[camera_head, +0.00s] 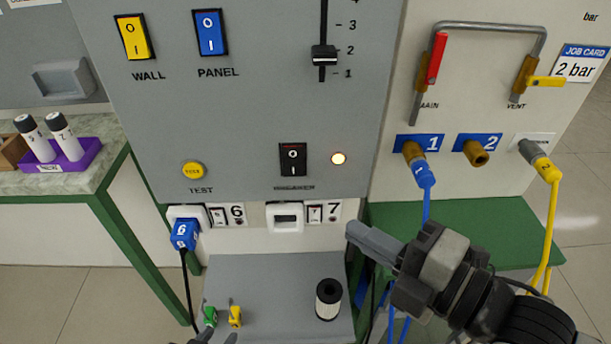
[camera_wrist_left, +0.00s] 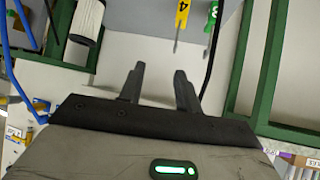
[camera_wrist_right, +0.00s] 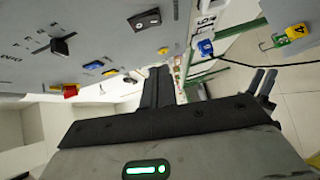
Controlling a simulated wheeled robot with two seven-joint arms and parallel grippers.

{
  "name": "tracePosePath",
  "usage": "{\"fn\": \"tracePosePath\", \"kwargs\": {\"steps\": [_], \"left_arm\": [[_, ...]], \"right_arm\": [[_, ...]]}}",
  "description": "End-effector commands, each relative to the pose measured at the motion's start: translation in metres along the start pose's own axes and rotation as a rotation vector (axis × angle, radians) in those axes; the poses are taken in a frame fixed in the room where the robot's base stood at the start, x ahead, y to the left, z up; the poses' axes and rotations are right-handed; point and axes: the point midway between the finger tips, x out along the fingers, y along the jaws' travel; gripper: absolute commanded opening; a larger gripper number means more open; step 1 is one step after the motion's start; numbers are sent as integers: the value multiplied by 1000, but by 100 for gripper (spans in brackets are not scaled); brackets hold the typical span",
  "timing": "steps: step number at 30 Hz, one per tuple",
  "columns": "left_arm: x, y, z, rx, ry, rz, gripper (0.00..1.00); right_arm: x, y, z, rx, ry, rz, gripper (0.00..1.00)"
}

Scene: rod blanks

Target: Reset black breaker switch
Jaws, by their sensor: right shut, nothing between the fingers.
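The black breaker switch (camera_head: 292,160) sits on the grey panel above its BREAKER label, beside a lit lamp (camera_head: 339,158). The rocker's tilt is hard to tell. It also shows in the right wrist view (camera_wrist_right: 146,19). My right gripper (camera_head: 352,230) is shut and empty, below and to the right of the switch, apart from it. Its closed fingers show in the right wrist view (camera_wrist_right: 158,72). My left gripper (camera_head: 210,340) is only just in view at the bottom edge. The left wrist view shows its fingers (camera_wrist_left: 158,75) apart with nothing between them.
A yellow TEST button (camera_head: 193,171), yellow WALL switch (camera_head: 134,37), blue PANEL switch (camera_head: 210,33) and slider (camera_head: 324,56) surround the breaker. A blue plug (camera_head: 185,233) and sockets lie below. A black-and-white cylinder (camera_head: 328,300) stands on the grey shelf. Hoses (camera_head: 550,210) hang right.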

Motion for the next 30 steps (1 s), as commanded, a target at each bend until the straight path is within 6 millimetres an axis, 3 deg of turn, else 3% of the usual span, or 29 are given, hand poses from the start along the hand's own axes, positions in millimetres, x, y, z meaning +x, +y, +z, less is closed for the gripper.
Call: {"fn": "tracePosePath", "kwargs": {"steps": [9,14,21,28,30], "left_arm": [[2,0,0,-3,3,-1,34],[8,0,7,-6,7,1,34],[12,4,12,-17,16,13,34],[2,4,3,-6,10,12,34],[2,4,4,-5,7,12,34]], "right_arm": [[2,-1,1,0,-2,1,0],[13,-4,2,0,-5,7,0],[54,-1,1,3,-1,11,0],[102,3,0,6,-1,3,0],[110,1,10,1,-4,-1,0]]}}
